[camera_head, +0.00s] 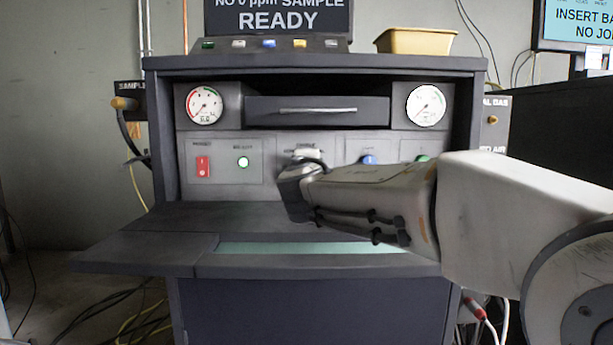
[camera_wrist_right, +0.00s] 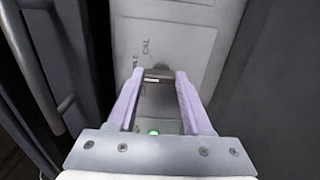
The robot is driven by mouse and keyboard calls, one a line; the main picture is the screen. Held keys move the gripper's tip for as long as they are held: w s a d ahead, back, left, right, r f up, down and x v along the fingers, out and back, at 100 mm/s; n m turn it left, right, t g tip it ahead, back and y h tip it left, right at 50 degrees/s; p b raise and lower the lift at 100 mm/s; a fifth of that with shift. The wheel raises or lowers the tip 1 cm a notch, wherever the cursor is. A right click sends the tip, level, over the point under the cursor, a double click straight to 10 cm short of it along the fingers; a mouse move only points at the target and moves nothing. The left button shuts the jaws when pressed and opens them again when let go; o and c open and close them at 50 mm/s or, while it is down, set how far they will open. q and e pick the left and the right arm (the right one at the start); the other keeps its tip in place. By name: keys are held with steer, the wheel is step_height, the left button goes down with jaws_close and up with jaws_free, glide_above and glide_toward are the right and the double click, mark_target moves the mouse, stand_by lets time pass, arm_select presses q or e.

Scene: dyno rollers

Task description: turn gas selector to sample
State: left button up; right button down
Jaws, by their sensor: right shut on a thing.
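The gas selector is a dark knob (camera_wrist_right: 157,92) with a pale mark on its upper end in the right wrist view. Small lettering, including "CAL", is on the pale panel beyond it. My right gripper (camera_wrist_right: 155,95) has its two pale fingers on either side of the knob and is shut on it. In the head view my right arm comes in from the right, and its gripper (camera_head: 300,180) is at the middle of the front panel, hiding most of the selector. Which label the knob points to cannot be told. My left gripper is not in view.
The cabinet panel (camera_head: 225,178) carries a red switch (camera_head: 203,166), a lit green lamp (camera_head: 243,162) and a blue knob (camera_head: 368,160). A drawer (camera_head: 318,111) is above. A shelf (camera_head: 160,244) juts out below. The display (camera_head: 278,18) reads READY.

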stand_by(0.4)
steer(key=shift+c, duration=1.6)
jaws_free()
steer(key=s, duration=0.9)
steer(key=shift+s, duration=0.75)
